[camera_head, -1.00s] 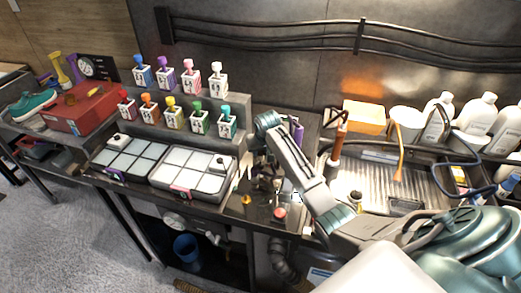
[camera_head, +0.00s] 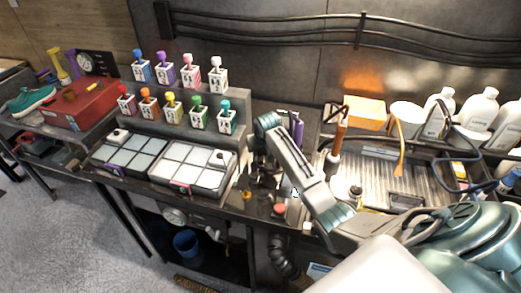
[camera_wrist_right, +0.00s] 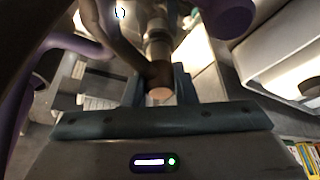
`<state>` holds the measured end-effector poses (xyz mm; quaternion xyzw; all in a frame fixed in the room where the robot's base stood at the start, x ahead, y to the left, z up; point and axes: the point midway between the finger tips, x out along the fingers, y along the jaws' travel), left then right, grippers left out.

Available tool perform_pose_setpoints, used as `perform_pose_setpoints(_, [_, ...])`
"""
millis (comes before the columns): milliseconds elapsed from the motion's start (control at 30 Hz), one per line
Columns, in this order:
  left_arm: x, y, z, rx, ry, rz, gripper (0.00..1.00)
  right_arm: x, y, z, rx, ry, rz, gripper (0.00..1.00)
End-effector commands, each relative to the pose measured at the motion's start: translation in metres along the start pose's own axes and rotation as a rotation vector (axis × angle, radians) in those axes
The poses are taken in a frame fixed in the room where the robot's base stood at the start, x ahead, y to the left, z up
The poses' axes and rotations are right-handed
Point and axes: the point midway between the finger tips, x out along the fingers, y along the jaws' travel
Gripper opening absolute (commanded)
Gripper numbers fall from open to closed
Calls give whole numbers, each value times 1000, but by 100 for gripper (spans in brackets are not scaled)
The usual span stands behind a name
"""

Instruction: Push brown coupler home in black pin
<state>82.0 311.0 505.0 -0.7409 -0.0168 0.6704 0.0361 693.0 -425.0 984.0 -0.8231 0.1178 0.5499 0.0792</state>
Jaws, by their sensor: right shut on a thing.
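My right gripper (camera_head: 264,180) reaches down to the dark work area of the bench, and its fingers are small and dark in the head view. In the right wrist view, its teal fingers (camera_wrist_right: 159,88) are closed around a dark brown cylindrical piece, which looks like the brown coupler (camera_wrist_right: 158,73). A pale metallic cylinder (camera_wrist_right: 156,45) lies in line with it, and a brown curved band runs in from the upper left. I cannot make out the black pin, or how far the coupler sits in it. My left gripper is not in view.
A ribbed sink (camera_head: 370,172) with hoses lies to the right. A purple rounded part (camera_wrist_right: 232,16) is close in the wrist view.

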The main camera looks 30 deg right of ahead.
Motion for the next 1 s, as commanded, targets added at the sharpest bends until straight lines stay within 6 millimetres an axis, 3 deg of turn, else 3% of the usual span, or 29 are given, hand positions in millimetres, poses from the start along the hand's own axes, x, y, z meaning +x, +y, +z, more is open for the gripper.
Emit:
perform_pose_setpoints(33, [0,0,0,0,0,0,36,0,0,0,0,0,0,30])
perform_pose_setpoints(133, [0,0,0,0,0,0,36,0,0,0,0,0,0,50])
perform_pose_setpoints(567, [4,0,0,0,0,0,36,-8,0,0,-1,2,0,50])
perform_pose_setpoints(1000, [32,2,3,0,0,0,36,-85,0,0,-1,4,0,50])
